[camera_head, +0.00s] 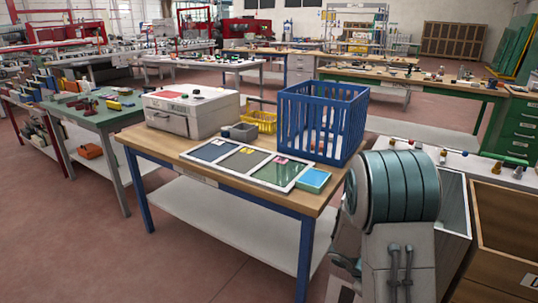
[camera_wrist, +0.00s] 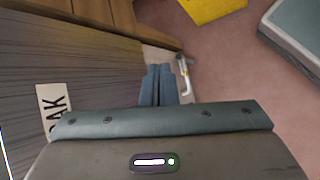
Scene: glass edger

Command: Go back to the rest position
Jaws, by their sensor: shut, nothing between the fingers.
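My gripper (camera_wrist: 158,85) shows in the wrist view with its two blue-grey fingers pressed together and nothing between them. It points down past the edge of a dark grey striped panel (camera_wrist: 90,75) toward the reddish floor. In the head view my folded arm with its teal cover fills the lower right, and the fingers do not show there. The arm stands in front of the right end of the wooden workbench (camera_head: 160,142).
The bench holds a blue slatted crate (camera_head: 285,110), a light machine box (camera_head: 190,115), a yellow basket (camera_head: 262,122) and a framed panel tray (camera_head: 262,178). Open wooden bins (camera_head: 505,225) stand at the right. Floor (camera_head: 60,240) is clear at left. The wrist view shows an OAK label (camera_wrist: 54,108).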

